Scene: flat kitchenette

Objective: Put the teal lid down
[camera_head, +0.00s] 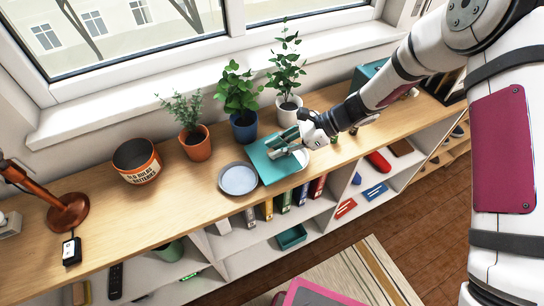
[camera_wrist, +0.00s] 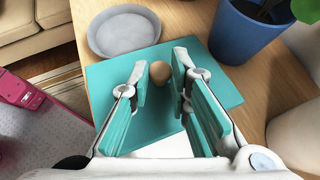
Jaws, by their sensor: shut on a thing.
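The teal lid (camera_head: 264,171) is a flat square with a round tan knob. It is over the wooden shelf top, near its front edge, and also shows in the wrist view (camera_wrist: 105,82). My gripper (camera_head: 286,146) is above the lid, its teal-padded fingers (camera_wrist: 160,80) on either side of the knob (camera_wrist: 160,72), shut on it. The lid looks about level, close to the shelf top. I cannot tell whether it touches the wood. My fingers hide part of the lid.
A grey-blue plate (camera_head: 238,179) is just left of the lid. Potted plants stand behind, in a blue pot (camera_head: 244,128), a terracotta pot (camera_head: 196,144) and a white pot (camera_head: 289,108). A teal box (camera_head: 366,73) is at back right. Bare wood (camera_head: 150,210) lies left.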

